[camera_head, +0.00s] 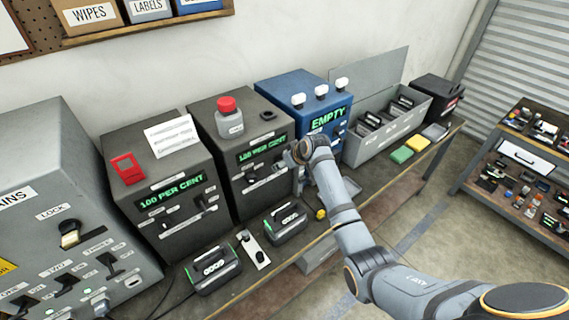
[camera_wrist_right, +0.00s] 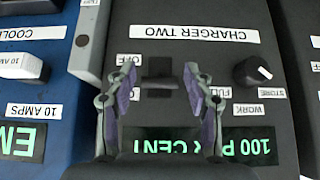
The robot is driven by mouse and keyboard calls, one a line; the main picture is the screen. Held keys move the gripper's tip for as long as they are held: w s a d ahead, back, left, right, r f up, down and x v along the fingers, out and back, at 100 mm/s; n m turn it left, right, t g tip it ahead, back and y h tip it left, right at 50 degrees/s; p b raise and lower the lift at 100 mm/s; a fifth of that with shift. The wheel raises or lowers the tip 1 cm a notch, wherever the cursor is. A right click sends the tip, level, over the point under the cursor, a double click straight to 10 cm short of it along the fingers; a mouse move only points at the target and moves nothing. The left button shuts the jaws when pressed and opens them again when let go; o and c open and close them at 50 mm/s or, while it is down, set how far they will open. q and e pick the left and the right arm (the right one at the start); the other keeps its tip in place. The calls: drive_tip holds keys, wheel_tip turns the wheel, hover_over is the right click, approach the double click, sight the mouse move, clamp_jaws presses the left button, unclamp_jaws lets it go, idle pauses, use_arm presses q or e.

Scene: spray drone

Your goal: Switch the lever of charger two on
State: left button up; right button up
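Charger two is a dark box (camera_head: 228,185) in the middle of the bench, with a green "100 PER CENT" display. In the right wrist view its face is upside down, with a "CHARGER TWO" label (camera_wrist_right: 194,34). Its black lever (camera_wrist_right: 158,72) sits in a slot beside an "OFF" label (camera_wrist_right: 126,72). My right gripper (camera_wrist_right: 160,84) is open, its fingers on either side of the lever. I cannot tell whether they touch it. Any label behind the right-hand finger is hidden. In the head view my right wrist covers the lever. My left gripper is not in view.
A black knob (camera_wrist_right: 253,72) is close beside the lever. Another dark charger (camera_head: 150,215) stands left, and a blue "EMPTY" box (camera_head: 285,93) right. Battery packs (camera_head: 214,268) lie in front.

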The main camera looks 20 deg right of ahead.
drive_tip(key=shift+s+d+r, duration=0.1)
drive_tip(key=shift+r, duration=0.1)
drive_tip(key=v, duration=1.1)
drive_tip(key=shift+s+r, duration=0.15)
drive_tip(key=shift+r, duration=0.05)
